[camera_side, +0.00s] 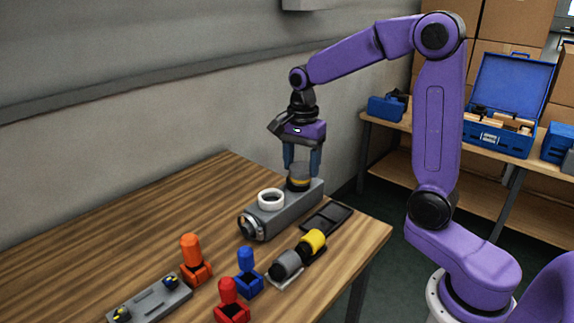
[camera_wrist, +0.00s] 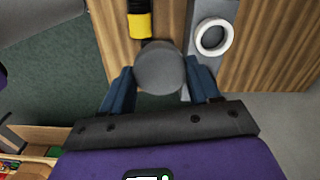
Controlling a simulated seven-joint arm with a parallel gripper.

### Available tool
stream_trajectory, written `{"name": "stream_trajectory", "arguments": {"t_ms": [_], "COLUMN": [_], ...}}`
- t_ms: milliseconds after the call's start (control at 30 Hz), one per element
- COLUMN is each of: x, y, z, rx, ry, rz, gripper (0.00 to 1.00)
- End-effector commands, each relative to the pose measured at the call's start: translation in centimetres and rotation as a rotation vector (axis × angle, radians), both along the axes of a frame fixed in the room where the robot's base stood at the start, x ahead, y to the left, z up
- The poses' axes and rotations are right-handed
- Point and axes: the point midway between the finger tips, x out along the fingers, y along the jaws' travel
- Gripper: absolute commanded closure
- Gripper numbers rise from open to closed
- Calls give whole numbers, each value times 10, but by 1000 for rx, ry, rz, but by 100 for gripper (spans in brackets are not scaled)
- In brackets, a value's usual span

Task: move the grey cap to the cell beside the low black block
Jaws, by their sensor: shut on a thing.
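The grey cap (camera_side: 299,171) is a short, round, dark grey piece at the far end of the grey tank (camera_side: 290,209). My gripper (camera_side: 301,167) points down with its blue fingers shut on the cap's sides. In the wrist view the cap's round top (camera_wrist: 160,66) fills the space between the fingers (camera_wrist: 158,78). A yellow band shows just below the cap, over the tank top; whether they touch is unclear. A flat black tray (camera_side: 340,212) lies right of the tank. I cannot pick out the low black block for certain.
A white ring (camera_side: 271,199) stands on the tank. A yellow cylinder (camera_side: 314,239) and a grey cylinder (camera_side: 287,261) lie in front of the tray. Orange (camera_side: 191,249), blue (camera_side: 246,260) and red (camera_side: 228,291) pieces stand nearer the front. The table's back left is clear.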

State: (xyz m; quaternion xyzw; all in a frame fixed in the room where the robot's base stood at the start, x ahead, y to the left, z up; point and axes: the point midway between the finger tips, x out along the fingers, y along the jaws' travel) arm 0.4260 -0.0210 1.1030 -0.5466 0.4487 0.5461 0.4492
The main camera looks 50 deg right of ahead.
Motion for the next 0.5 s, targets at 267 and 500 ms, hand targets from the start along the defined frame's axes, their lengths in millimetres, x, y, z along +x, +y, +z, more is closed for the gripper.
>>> {"name": "stream_trajectory", "arguments": {"t_ms": [267, 500], "x": [-26, -32], "y": [1, 2], "z": [12, 15], "rx": [0, 0], "ry": [0, 1], "rz": [0, 0], "gripper": [78, 78]}}
